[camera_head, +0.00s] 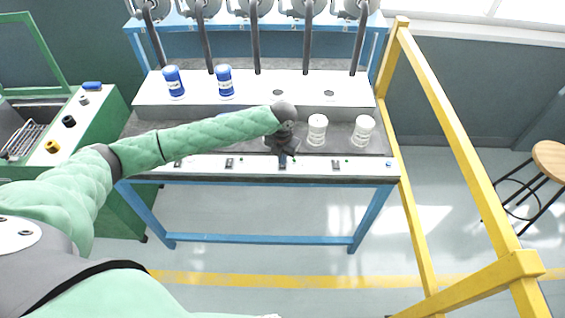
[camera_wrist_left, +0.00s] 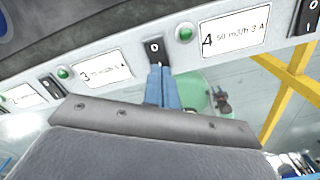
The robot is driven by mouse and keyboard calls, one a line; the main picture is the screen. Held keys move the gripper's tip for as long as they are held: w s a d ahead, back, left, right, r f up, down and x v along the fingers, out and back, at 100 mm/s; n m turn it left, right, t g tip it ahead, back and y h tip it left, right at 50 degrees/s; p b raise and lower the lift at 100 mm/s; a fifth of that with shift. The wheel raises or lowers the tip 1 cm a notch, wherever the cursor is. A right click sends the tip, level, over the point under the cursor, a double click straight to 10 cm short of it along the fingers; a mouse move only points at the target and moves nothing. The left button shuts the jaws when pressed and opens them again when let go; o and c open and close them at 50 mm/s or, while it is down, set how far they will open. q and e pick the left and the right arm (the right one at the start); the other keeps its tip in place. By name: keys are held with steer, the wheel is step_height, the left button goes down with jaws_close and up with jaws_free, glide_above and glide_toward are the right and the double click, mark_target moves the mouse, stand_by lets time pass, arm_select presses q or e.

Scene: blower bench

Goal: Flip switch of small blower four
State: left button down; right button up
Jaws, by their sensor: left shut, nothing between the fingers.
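The front panel of the blower bench carries several black rocker switches with green lamps and number labels. The label "4" (camera_wrist_left: 235,30) shows in the left wrist view. One black switch (camera_wrist_left: 305,15) stands just right of it, partly cut off by the frame; it also shows in the head view (camera_head: 336,165). Another black switch (camera_wrist_left: 153,48) stands between labels "3" (camera_wrist_left: 105,68) and "4". My left gripper (camera_wrist_left: 162,80) is shut and empty, its blue-grey fingertips at the lower end of this middle switch. Contact cannot be told. In the head view, the left gripper (camera_head: 283,157) is at the panel's middle.
Two blue-capped bottles (camera_head: 223,82) stand on the bench's raised shelf. Two white containers (camera_head: 317,130) stand close right of my left gripper. Several blower pipes (camera_head: 308,40) rise behind. A yellow frame (camera_head: 455,140) stands right of the bench. A green cabinet (camera_head: 100,120) stands left.

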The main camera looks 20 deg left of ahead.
arm_select(q)
steer(key=shift+f+b, duration=0.3)
steer(key=shift+f, duration=0.55)
stand_by(0.6)
steer(key=shift+r, duration=0.15)
steer(key=shift+r+p, duration=2.7)
steer(key=shift+r, duration=0.65)
